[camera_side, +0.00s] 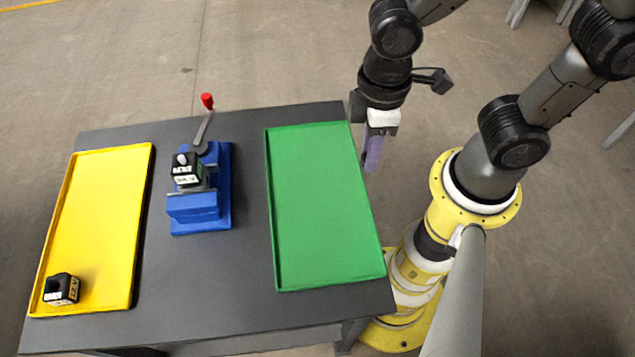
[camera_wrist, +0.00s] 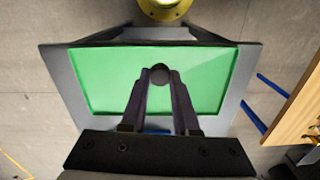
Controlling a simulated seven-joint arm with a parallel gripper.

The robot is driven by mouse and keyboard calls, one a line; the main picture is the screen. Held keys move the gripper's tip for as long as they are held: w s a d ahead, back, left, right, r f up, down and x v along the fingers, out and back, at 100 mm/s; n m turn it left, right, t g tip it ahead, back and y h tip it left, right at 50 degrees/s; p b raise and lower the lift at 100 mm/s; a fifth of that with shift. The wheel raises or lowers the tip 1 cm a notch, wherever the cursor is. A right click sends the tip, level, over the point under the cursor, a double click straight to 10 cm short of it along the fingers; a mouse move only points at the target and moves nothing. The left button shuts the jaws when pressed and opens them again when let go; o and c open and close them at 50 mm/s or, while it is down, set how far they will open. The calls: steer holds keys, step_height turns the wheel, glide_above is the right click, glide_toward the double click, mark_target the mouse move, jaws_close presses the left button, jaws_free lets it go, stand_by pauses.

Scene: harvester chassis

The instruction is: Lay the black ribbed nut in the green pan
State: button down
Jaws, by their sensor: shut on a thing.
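My gripper (camera_side: 372,155) is in the air, past the upper right edge of the green pan (camera_side: 322,205) in the side view. In the wrist view my gripper (camera_wrist: 160,75) points down with the green pan (camera_wrist: 105,78) below it. A round black thing, which looks like the black ribbed nut (camera_wrist: 159,75), sits between the fingertips, and the jaws are shut on it. Its ribs are too small to make out. I cannot pick out the nut in the side view. The green pan is empty in the side view.
A blue vise (camera_side: 197,208) with a red-tipped lever stands mid-table, with a black, white-labelled block (camera_side: 187,170) on it. A yellow tray (camera_side: 100,215) at left holds another black block (camera_side: 62,289). Dark bare table (camera_side: 250,270) lies between vise and pan.

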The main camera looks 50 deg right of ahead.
steer(key=w+a+f, duration=0.2)
steer(key=w, duration=0.1)
glide_above(318, 195)
step_height(318, 195, down, 5)
steer(key=shift+f, duration=1.8)
steer(key=shift+f, duration=0.15)
steer(key=c, duration=0.7)
jaws_free()
steer(key=shift+o, duration=0.2)
